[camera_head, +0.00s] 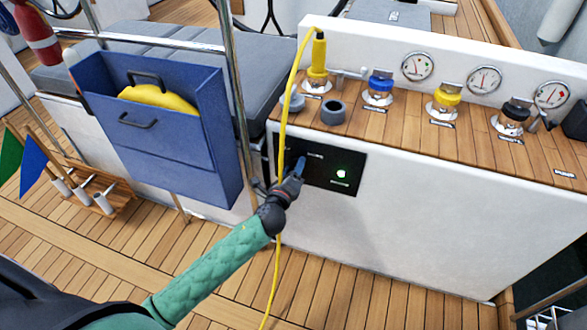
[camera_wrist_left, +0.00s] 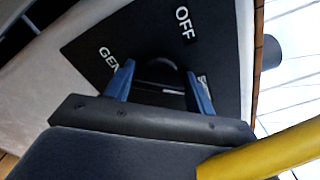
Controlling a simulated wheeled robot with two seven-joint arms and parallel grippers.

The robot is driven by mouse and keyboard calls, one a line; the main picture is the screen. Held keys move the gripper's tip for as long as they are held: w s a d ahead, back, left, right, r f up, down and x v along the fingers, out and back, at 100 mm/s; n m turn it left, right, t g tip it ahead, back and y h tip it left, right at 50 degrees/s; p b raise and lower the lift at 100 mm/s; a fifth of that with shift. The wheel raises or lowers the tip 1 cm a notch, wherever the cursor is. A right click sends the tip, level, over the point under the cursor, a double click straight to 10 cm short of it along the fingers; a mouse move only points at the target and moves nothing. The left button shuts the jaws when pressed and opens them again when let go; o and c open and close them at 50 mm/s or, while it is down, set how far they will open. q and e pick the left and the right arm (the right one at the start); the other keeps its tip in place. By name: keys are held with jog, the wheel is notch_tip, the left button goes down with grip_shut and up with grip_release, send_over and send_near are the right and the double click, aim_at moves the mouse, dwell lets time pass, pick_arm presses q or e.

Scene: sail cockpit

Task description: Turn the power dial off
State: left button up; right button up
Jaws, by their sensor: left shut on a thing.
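The black power panel (camera_head: 345,160) is set in the white cockpit wall, with a lit green lamp (camera_head: 341,174) on its right side. In the left wrist view the panel (camera_wrist_left: 215,60) carries the white words OFF and GEN, plus a third label partly hidden by a finger. The black dial (camera_wrist_left: 158,72) sits between the blue fingers of my left gripper (camera_head: 299,166), which is shut on it. A short white mark shows on the dial, but I cannot tell which label it points to. My right gripper is out of view.
A yellow cable (camera_head: 284,130) hangs from a yellow plug (camera_head: 318,55) and passes close by my left wrist. A blue box (camera_head: 160,135) and a metal post (camera_head: 237,100) stand to the left.

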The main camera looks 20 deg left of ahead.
pick_arm(q)
jog(key=n, duration=0.4)
jog(key=n+p, duration=0.1)
jog(key=n, duration=0.3)
jog(key=shift+f, duration=0.1)
jog(key=n+p, duration=0.2)
jog(key=n, duration=0.3)
jog(key=shift+p, duration=0.35)
jog(key=n+p, duration=0.1)
jog(key=n, duration=0.1)
jog(key=shift+f+n, duration=0.1)
jog(key=shift+n, duration=0.2)
jog(key=shift+n+p, duration=0.3)
jog(key=shift+f, duration=0.1)
jog(key=o, duration=1)
